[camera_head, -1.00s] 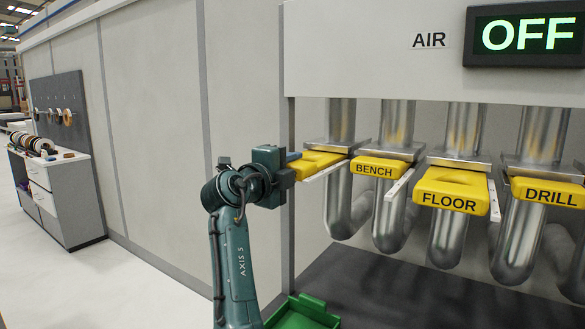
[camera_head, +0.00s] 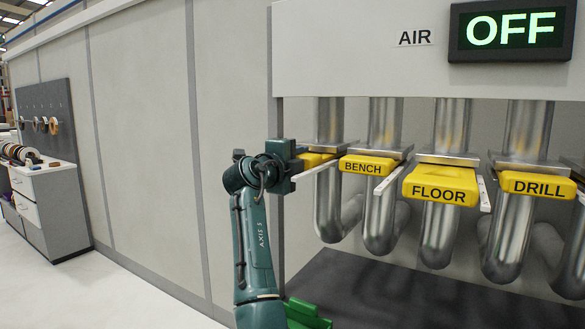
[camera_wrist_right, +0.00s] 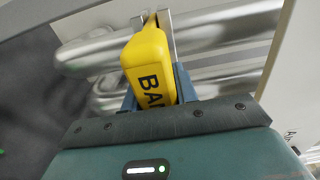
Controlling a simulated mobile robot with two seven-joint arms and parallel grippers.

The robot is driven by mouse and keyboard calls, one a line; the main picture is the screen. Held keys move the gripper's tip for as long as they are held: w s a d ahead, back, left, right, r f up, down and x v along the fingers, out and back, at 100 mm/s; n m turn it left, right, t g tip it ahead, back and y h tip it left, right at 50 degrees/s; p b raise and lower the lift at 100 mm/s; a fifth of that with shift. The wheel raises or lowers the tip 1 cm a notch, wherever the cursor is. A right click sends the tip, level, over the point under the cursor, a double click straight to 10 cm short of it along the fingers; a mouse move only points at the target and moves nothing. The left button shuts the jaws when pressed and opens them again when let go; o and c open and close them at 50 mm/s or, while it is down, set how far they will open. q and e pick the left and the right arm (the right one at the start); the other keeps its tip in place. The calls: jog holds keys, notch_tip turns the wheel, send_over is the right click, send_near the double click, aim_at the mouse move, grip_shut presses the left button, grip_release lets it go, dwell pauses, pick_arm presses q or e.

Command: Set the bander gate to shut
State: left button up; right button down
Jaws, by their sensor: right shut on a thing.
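The bander gate (camera_head: 317,158) is the leftmost yellow gate handle on the pipe row in the head view. In the right wrist view its yellow handle (camera_wrist_right: 147,58) shows the letters "BA", the rest hidden by the gripper. My right gripper (camera_head: 298,166) is shut on the handle from the front left. In the wrist view its fingers (camera_wrist_right: 157,90) stand on both sides of the handle. The gate sits close to its metal pipe. My left gripper is not in view.
The BENCH (camera_head: 368,166), FLOOR (camera_head: 440,186) and DRILL (camera_head: 538,187) gates stand to the right, FLOOR reaching farther out. A green bin (camera_head: 305,313) lies below, and a drawer cabinet (camera_head: 55,205) stands left.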

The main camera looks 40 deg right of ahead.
jog(key=c, duration=1.3)
grip_release()
jog(key=shift+o, duration=1.1)
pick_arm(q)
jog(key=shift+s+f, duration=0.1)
pick_arm(e)
jog(key=shift+s+a+f, duration=0.1)
jog(key=shift+s+a, duration=0.1)
jog(key=shift+a, duration=0.35)
pick_arm(q)
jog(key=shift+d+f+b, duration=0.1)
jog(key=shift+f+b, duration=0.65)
jog(key=shift+b, duration=0.75)
pick_arm(e)
jog(key=v, duration=1.2)
jog(key=shift+s, duration=0.1)
